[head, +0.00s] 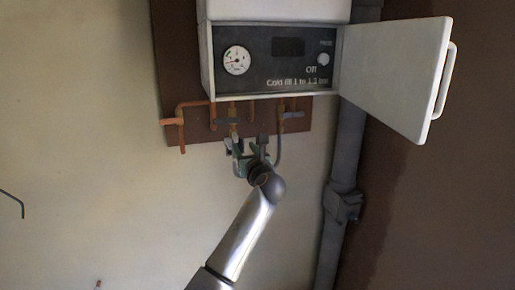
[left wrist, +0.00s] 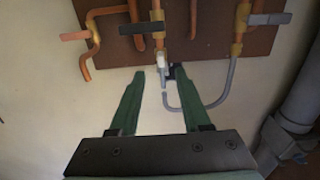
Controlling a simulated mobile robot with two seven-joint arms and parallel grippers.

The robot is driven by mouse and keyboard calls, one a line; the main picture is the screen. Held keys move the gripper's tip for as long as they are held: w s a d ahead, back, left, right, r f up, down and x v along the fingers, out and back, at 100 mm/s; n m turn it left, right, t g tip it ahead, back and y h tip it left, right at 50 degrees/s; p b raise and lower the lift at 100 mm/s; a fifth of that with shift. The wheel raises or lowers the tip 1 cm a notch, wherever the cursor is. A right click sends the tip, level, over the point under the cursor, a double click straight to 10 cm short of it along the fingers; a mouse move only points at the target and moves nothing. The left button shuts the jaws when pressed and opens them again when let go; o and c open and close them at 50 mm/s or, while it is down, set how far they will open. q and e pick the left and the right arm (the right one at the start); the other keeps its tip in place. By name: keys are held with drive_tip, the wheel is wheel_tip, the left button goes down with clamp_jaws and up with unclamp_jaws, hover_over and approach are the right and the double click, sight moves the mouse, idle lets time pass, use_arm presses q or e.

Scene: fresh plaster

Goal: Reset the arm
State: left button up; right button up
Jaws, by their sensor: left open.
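My left gripper (head: 248,148) is just below the copper pipes under the white boiler (head: 270,10), with its arm coming up from the bottom. In the left wrist view its two green fingers (left wrist: 159,76) are apart, pointing up toward the wall. A small pale valve fitting (left wrist: 160,58) with a dark part beside it lies at the fingertips. I cannot tell whether a finger touches it. Nothing shows held between the fingers. My right gripper is not in view.
The boiler's panel (head: 275,58) has a gauge (head: 236,60) and a knob; its white door (head: 395,75) hangs open to the right. A grey hose (left wrist: 207,106) loops near the right finger. A thick grey pipe (head: 345,150) runs down the wall. Bare wall lies left.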

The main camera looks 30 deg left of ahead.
use_arm(q)
drive_tip(key=s+d+f+n+h, duration=0.3)
drive_tip(key=s+d+f, duration=0.15)
drive_tip(key=f, duration=0.65)
drive_tip(key=s+d+f+n+h, duration=0.3)
drive_tip(key=s+d+f+h, duration=0.15)
drive_tip(key=f, duration=0.65)
drive_tip(key=s+d+f+n+h, duration=0.3)
drive_tip(key=d+f, duration=0.2)
drive_tip(key=f, duration=0.6)
drive_tip(key=s+d+f+n+g+h, duration=0.1)
drive_tip(key=s+d+f+n, duration=0.2)
drive_tip(key=s+n, duration=0.2)
drive_tip(key=s+d+f+n+h, duration=0.2)
drive_tip(key=s+d+f+n, duration=0.2)
drive_tip(key=s, duration=0.7)
drive_tip(key=s+d+f+n+g+h, duration=0.1)
drive_tip(key=s+d+f+n+h, duration=0.1)
drive_tip(key=s+n, duration=0.4)
drive_tip(key=s+d+f, duration=0.1)
drive_tip(key=s+d, duration=0.1)
drive_tip(key=shift+s+d+f+g, duration=0.15)
drive_tip(key=shift+s+f+g, duration=0.15)
drive_tip(key=shift+s, duration=0.1)
drive_tip(key=shift+h, duration=0.25)
